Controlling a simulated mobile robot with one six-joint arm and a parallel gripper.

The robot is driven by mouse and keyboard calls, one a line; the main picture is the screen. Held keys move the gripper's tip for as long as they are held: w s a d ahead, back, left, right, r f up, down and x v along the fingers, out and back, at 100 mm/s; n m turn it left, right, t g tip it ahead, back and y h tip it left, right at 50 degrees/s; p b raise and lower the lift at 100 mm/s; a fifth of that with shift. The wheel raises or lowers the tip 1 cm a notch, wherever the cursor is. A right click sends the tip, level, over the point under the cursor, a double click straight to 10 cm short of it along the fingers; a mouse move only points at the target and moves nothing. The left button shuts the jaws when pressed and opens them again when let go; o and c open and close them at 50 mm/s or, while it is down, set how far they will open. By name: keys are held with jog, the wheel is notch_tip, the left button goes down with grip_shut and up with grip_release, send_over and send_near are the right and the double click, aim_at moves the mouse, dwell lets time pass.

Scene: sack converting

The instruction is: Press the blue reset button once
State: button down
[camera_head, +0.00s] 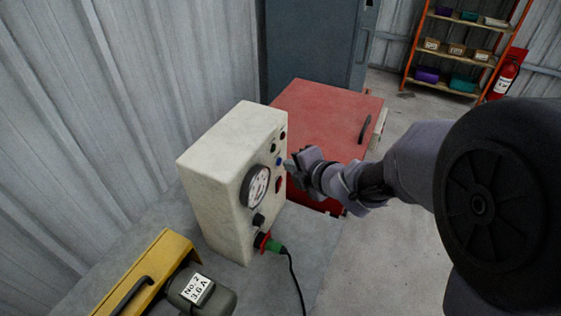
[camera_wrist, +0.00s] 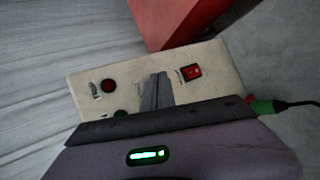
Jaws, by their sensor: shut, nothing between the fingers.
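The blue reset button (camera_head: 279,161) is a small blue spot on the front panel of a cream control box (camera_head: 215,170) in the head view. My gripper (camera_head: 290,166) is shut and empty, its tips pointing at the panel right beside the blue button. I cannot tell whether the tips touch it. In the wrist view, the shut fingers (camera_wrist: 154,92) lie over the middle of the cream panel (camera_wrist: 138,68). The blue button does not show there; the fingers may hide it.
The panel also carries a round gauge (camera_head: 257,186), a black knob (camera_head: 258,220), a red rocker switch (camera_wrist: 191,72), a round red control (camera_wrist: 108,86) and a green one (camera_wrist: 121,113). A plug (camera_head: 268,244) with a black cable sits low. A red cabinet (camera_head: 320,120) stands behind.

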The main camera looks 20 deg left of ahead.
jog(key=shift+s+d, duration=0.1)
jog(key=shift+d, duration=0.35)
jog(key=shift+s+d+p, duration=0.2)
jog(key=shift+d, duration=1.05)
jog(key=shift+s+d+p, duration=0.15)
jog(key=shift+d, duration=1.1)
